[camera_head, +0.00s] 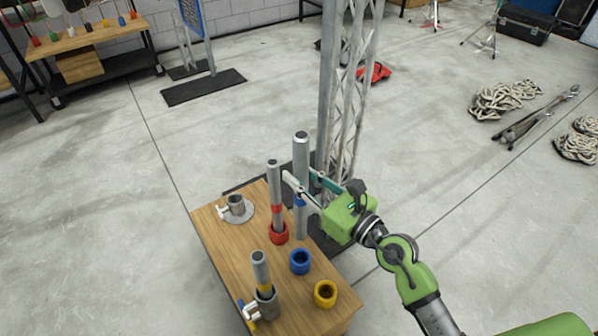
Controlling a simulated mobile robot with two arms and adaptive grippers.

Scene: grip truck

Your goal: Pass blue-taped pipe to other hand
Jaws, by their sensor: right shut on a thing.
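The blue-taped pipe (301,158) is grey metal, with a blue band around its middle, and stands upright. My right gripper (298,188) is shut on it near the blue band, reaching in from the right. The pipe's lower end shows behind and above the blue ring holder (300,262), which looks empty. My left gripper is not in view.
On the wooden table (222,250), a red-taped pipe (275,180) stands in a red holder (279,233). A yellow-taped pipe (261,270) stands in a grey holder (266,303). A yellow holder (326,294) looks empty. A truss (345,110) rises behind.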

